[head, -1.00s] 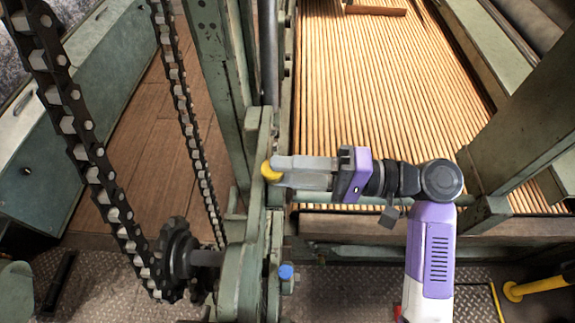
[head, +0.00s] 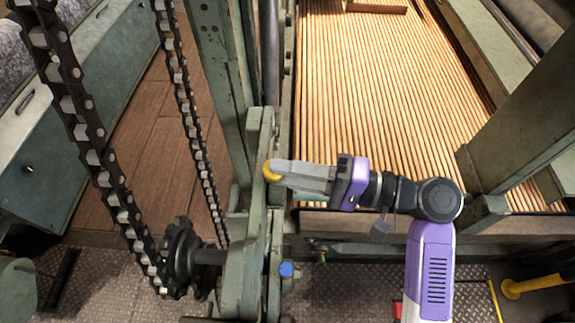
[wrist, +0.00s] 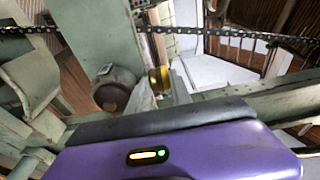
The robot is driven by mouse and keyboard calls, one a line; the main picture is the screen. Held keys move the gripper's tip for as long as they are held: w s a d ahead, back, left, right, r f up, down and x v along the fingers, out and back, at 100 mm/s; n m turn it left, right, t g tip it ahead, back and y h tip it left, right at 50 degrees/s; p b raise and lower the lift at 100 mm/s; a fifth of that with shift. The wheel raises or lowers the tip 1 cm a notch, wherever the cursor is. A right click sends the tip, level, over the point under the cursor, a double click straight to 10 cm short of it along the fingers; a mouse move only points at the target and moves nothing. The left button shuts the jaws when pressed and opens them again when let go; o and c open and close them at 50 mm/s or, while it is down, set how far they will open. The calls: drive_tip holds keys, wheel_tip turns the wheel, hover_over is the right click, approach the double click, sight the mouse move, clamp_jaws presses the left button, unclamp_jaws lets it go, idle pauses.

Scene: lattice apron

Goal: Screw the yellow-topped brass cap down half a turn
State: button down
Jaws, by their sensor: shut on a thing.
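The yellow-topped cap (head: 271,171) sits at the green machine frame, left of my fingertips in the head view. Little of it shows besides its yellow rim. My gripper (head: 280,170) reaches in from the right, its pale fingers shut on the cap. In the wrist view the yellow cap (wrist: 155,80) shows between the two finger ends of my gripper (wrist: 160,88). The fingers hide part of it, and I cannot see its thread or how far down it sits.
A blue-topped cap (head: 286,269) stands lower on the same green frame (head: 248,250). A black chain (head: 100,150) and its sprocket (head: 182,255) lie to the left. A wooden slatted bed (head: 390,100) lies behind my arm. A green post (head: 520,120) stands at the right.

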drive_tip(key=m+t+h+p, duration=0.1)
drive_tip(key=m+t, duration=0.1)
drive_tip(key=t, duration=0.1)
drive_tip(key=s+m+t+h+p, duration=0.1)
drive_tip(key=m+t, duration=0.1)
drive_tip(key=shift+a+t, duration=0.2)
drive_tip(key=shift+t, duration=0.2)
drive_tip(key=shift+s+a+m+t+h+p, duration=0.1)
drive_tip(key=shift+m+t+h+p, duration=0.3)
drive_tip(key=shift+m+t+h, duration=0.5)
drive_tip(key=shift+s+a+m+t+h+p, duration=0.1)
drive_tip(key=shift+m+t+h+p, duration=0.3)
drive_tip(key=shift+m+t+h, duration=0.5)
drive_tip(key=shift+t+h, duration=0.3)
drive_tip(key=shift+t, duration=0.1)
drive_tip(key=c, duration=1.4)
unclamp_jaws()
drive_tip(key=shift+c, duration=0.2)
drive_tip(key=shift+s, duration=0.1)
drive_tip(key=b+v, duration=0.3)
drive_tip(key=v, duration=0.4)
drive_tip(key=shift+s+d, duration=0.25)
drive_tip(key=shift+d, duration=0.05)
